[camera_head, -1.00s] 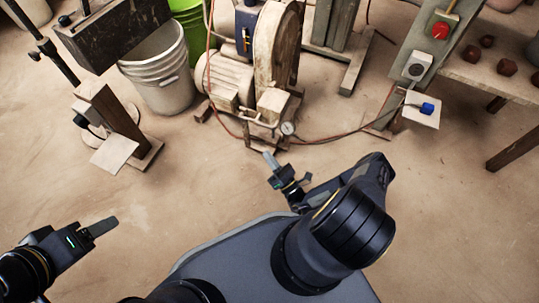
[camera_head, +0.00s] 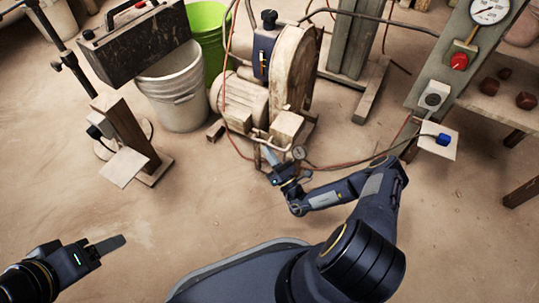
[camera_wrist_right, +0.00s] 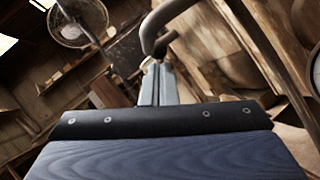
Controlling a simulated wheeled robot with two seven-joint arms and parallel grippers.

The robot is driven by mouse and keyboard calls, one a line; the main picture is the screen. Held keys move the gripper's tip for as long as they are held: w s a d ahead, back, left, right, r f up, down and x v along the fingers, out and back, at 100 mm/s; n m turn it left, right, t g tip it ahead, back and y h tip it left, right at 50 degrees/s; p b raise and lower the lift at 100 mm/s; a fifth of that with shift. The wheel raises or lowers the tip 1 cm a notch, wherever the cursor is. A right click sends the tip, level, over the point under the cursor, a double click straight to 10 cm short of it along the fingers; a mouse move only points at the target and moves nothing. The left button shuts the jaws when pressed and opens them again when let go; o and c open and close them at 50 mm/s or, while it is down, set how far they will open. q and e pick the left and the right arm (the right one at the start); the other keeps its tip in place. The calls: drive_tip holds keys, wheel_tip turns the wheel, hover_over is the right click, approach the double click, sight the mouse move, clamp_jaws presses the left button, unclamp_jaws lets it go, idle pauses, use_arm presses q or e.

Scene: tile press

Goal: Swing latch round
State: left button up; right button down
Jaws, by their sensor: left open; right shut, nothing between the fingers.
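My right gripper (camera_head: 269,156) is shut and empty. It is at the lower front of the worn beige machine (camera_head: 292,65), close to a bent metal rod (camera_head: 262,138) there. In the right wrist view the shut fingers (camera_wrist_right: 158,83) point up at a curved grey metal bar (camera_wrist_right: 152,27), which hooks down just beyond the tips. I cannot tell whether they touch. I cannot say for certain which part is the latch. My left gripper (camera_head: 118,242) is open and empty over bare floor at the lower left, far from the machine.
A small round gauge (camera_head: 299,153) and a reddish hose (camera_head: 345,165) lie close to my right gripper. A white bucket (camera_head: 178,98) and a wooden post (camera_head: 125,130) stand left. A control panel (camera_head: 445,75) with a red knob (camera_head: 459,61) stands right.

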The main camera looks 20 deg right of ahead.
drive_tip(key=n+g+p, duration=0.1)
drive_tip(key=p, duration=0.2)
drive_tip(key=r+g+p, duration=0.1)
drive_tip(key=g+p, duration=0.1)
drive_tip(key=p, duration=0.1)
drive_tip(key=shift+n, duration=0.4)
